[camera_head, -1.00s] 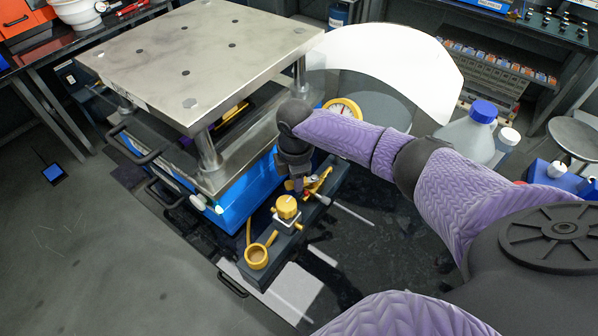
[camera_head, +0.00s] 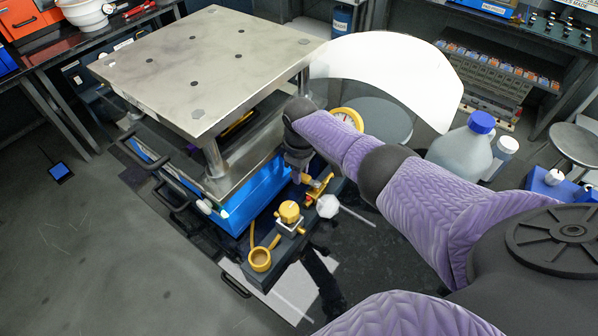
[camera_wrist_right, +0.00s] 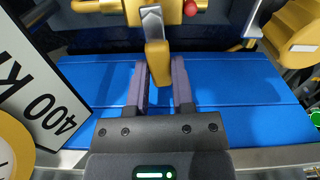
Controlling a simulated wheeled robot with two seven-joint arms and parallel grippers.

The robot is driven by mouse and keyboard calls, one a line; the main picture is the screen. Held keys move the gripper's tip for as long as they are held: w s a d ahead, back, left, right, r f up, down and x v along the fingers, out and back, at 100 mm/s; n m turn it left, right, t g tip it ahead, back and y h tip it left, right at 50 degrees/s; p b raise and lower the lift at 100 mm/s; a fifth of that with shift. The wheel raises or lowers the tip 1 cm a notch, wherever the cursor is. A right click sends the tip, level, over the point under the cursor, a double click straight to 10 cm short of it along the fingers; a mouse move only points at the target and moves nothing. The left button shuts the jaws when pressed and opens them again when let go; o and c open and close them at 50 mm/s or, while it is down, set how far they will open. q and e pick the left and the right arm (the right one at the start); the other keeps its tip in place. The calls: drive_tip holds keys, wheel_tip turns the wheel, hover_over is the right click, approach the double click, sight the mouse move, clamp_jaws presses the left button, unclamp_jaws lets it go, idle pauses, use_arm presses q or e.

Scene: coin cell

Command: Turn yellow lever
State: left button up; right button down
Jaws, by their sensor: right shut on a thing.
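The yellow lever (camera_wrist_right: 158,62) shows in the right wrist view as a yellow handle on a silver shank, below a yellow fitting with a red knob (camera_wrist_right: 191,8). My right gripper (camera_wrist_right: 158,75) has its two fingers on either side of the handle and is shut on it. In the head view my right gripper (camera_head: 299,173) reaches down from the purple arm at the yellow fitting (camera_head: 318,189) on a dark rail. The gripper and wrist partly hide the contact there. My left gripper is not in view.
A yellow knob (camera_head: 289,211) and a yellow ring (camera_head: 260,259) sit nearer on the same rail. A blue body (camera_head: 236,207) under a steel platform (camera_head: 205,65) stands close on the left. A white hexagonal piece (camera_head: 327,206) and a gauge (camera_head: 347,117) are close on the right.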

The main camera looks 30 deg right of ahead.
drive_tip(key=shift+w+d+m, duration=0.1)
drive_tip(key=shift+d+m, duration=0.1)
drive_tip(key=shift+m, duration=0.3)
idle(0.3)
drive_tip(key=shift+c, duration=2.4)
unclamp_jaws()
wheel_tip(320, 180, up, 10)
drive_tip(key=p, duration=0.4)
